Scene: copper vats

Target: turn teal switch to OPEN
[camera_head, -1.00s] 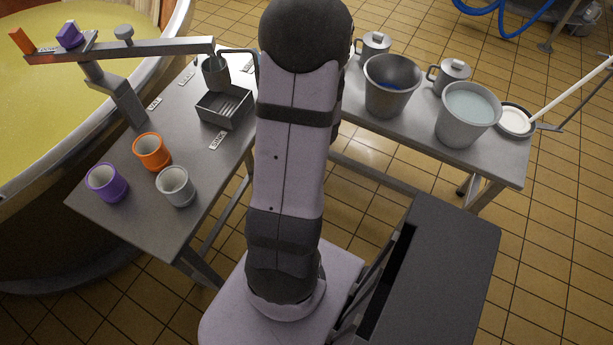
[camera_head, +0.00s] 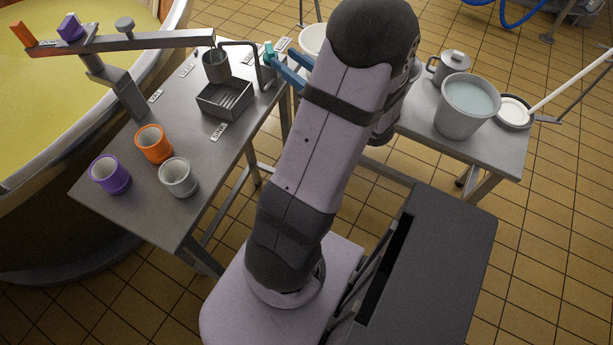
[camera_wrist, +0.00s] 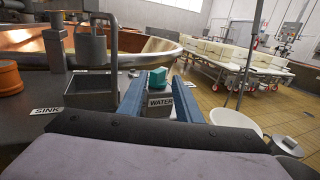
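The teal switch (camera_head: 269,54) stands at the table's far right corner, beside the dark bent spout. In the wrist view the teal switch (camera_wrist: 158,77) is a small block on a grey mount with a WATER label (camera_wrist: 160,102). My gripper (camera_head: 282,58) has blue fingers and reaches in from the right. In the wrist view the fingers stand apart, one on each side of the switch, with a gap, so the gripper is open and empty. I cannot read an OPEN mark. My arm hides part of the area to the right.
The sink (camera_head: 225,99) and a hanging grey cup (camera_head: 216,66) are left of the switch. A balance beam (camera_head: 150,46) crosses above the table. Orange (camera_head: 153,144), purple (camera_head: 110,174) and grey (camera_head: 178,177) cups stand in front. A bucket (camera_head: 466,106) stands on the right table.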

